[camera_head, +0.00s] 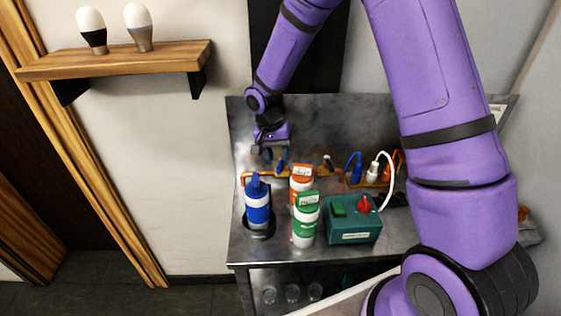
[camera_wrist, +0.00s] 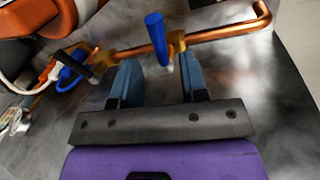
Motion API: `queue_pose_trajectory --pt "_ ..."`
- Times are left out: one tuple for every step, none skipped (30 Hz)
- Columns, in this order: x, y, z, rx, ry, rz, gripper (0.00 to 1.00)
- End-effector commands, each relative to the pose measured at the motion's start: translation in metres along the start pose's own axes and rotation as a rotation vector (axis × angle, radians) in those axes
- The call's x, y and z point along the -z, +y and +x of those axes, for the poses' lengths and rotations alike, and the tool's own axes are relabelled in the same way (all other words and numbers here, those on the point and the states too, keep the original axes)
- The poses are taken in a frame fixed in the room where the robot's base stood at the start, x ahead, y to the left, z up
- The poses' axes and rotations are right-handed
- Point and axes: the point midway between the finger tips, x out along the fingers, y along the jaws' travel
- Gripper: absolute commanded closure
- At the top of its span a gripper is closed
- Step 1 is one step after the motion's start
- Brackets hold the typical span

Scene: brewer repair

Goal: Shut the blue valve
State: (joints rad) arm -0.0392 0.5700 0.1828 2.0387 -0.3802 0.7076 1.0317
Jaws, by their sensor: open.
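The blue valve (camera_wrist: 157,40) is a blue lever on a copper pipe (camera_wrist: 222,33). In the wrist view the lever stands across the pipe's line. In the head view the blue valve (camera_head: 281,165) is small, just below and right of my gripper (camera_head: 268,153). My gripper is open and empty. In the wrist view my gripper (camera_wrist: 160,72) has one finger on each side of the lever's lower end, with visible gaps. I cannot tell how deep the lever sits between the fingers.
A black-handled valve (camera_head: 327,160) sits farther right on the pipe. Blue, orange and green-capped bottles (camera_head: 258,208) (camera_head: 302,180) (camera_head: 305,225) and a green box (camera_head: 352,220) with a red knob stand in front. Blue, white and orange plugs (camera_head: 374,168) are at right. A metal backsplash (camera_head: 310,118) rises behind.

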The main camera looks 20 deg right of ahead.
Motion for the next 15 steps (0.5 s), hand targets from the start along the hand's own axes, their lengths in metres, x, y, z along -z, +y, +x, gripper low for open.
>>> queue_pose_trajectory --pt "-0.001 0.001 0.008 -0.002 -0.003 0.001 0.6" --pt "0.0 0.0 0.012 -0.001 -0.002 0.002 0.6" --pt "0.0 0.0 0.017 -0.001 -0.002 0.001 0.6" --pt "0.0 0.0 0.02 -0.002 -0.002 0.001 0.6" --pt "0.0 0.0 0.022 -0.002 -0.001 0.001 0.6" --pt "0.0 0.0 0.025 -0.001 -0.001 0.001 0.6" --pt "0.0 0.0 0.027 0.0 0.0 0.001 0.6" --pt "0.0 0.0 0.028 0.0 0.0 0.002 0.6" --pt "0.0 0.0 0.03 0.0 0.0 0.002 0.6" --pt "0.0 0.0 0.031 0.0 -0.001 0.002 0.6" --pt "0.0 0.0 0.031 0.0 -0.001 0.002 0.6" --pt "0.0 0.0 0.032 0.0 0.0 0.002 0.6" --pt "0.0 0.001 0.032 0.0 0.0 0.002 0.6" --pt "0.0 0.0 0.032 0.0 0.0 0.002 0.6" --pt "0.0 0.0 0.032 0.0 0.0 0.002 0.6"
